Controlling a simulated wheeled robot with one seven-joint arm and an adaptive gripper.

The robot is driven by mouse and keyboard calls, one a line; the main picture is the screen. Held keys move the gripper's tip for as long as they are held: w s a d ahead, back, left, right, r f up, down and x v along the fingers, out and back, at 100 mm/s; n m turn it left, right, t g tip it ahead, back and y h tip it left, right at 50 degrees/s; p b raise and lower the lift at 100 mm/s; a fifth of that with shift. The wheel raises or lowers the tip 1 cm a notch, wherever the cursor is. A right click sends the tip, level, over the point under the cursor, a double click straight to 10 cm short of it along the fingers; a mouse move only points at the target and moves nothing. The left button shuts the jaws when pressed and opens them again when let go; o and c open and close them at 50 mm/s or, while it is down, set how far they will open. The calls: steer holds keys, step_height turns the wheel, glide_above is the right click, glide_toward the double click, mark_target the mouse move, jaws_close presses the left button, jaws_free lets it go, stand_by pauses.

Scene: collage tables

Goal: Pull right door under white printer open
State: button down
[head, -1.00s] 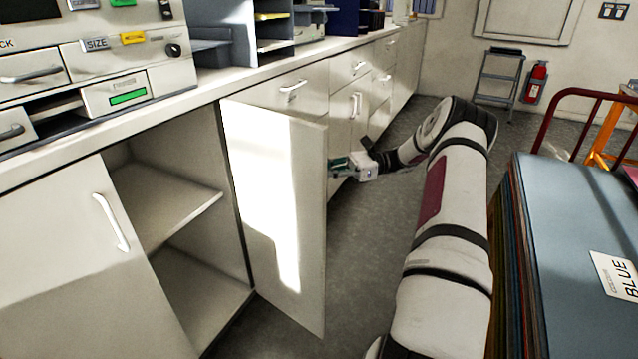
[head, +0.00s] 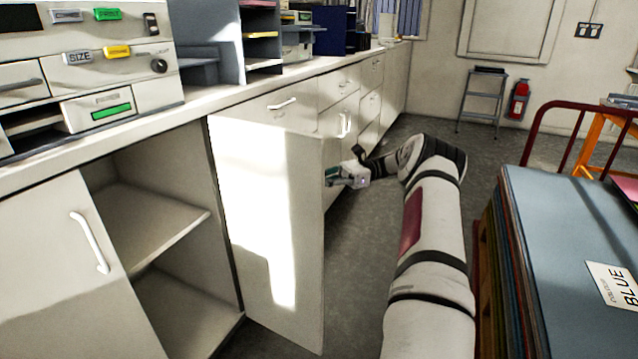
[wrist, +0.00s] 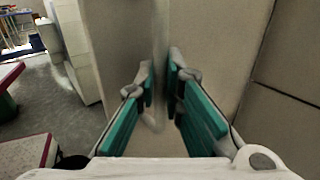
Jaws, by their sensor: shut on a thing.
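The right door (head: 265,225) under the white printer (head: 90,70) stands swung wide open, sticking out from the counter, with sunlight across its inner face. The cupboard behind it shows a bare shelf (head: 150,222). My gripper (head: 338,176) is at the outer side of the door, near its free edge. In the wrist view the green-padded fingers (wrist: 160,90) are shut on the door's handle, a pale upright bar (wrist: 160,60) between the fingertips. The handle is hidden behind the door in the head view.
The left door (head: 70,270) is closed, with a white handle. Grey floor (head: 355,260) lies between door and arm. A step stool (head: 482,100) and fire extinguisher (head: 518,100) are at the far wall.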

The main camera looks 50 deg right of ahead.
steer(key=c, duration=1.7)
jaws_free()
steer(key=shift+w+a+r, duration=0.1)
steer(key=shift+w+a, duration=0.3)
steer(key=shift+w, duration=0.1)
steer(key=shift+s+d, duration=0.1)
